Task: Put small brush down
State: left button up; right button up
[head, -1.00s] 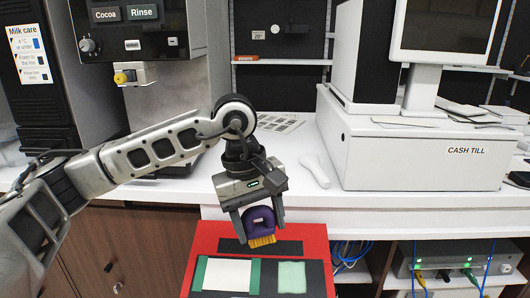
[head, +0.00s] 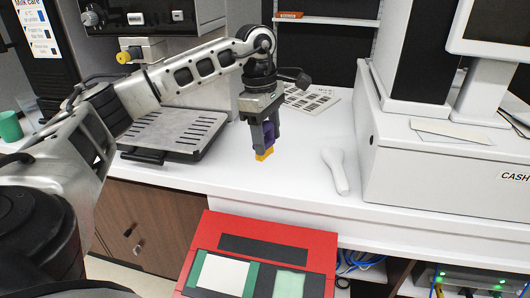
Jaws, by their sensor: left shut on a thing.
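The small brush (head: 267,154) has a purple handle and yellow-orange bristles that point down. My left gripper (head: 265,140) is shut on its handle, over the white counter (head: 215,176) between the drip tray and the white scoop-like object. The bristles are at or just above the counter top; I cannot tell whether they touch. My right gripper is not in view.
A metal drip tray (head: 175,130) lies to the left of the brush. A white scoop-like object (head: 336,170) lies to the right, before the cash till (head: 440,165). A printed sheet (head: 311,100) lies behind. A red box (head: 320,245) stands in front, below the counter edge.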

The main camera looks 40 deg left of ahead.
pick_arm(q)
jog(key=a+f, duration=0.1)
jog(key=w+f, duration=0.1)
jog(key=f, duration=0.1)
jog(key=w+a+f, duration=0.1)
jog(key=shift+w+a+f, duration=0.1)
jog(key=shift+a+f, duration=0.05)
jog(key=shift+a, duration=0.2)
jog(key=shift+f, duration=1.55)
jog(key=shift+f, duration=0.2)
jog(key=o, duration=0.9)
jog(key=shift+r, duration=0.2)
jog(key=r, duration=0.4)
jog(key=a+r, duration=0.1)
jog(key=r, duration=0.7)
jog(key=shift+s+a+p, duration=0.2)
jog(key=shift+a+p, duration=0.05)
jog(key=shift+p, duration=0.15)
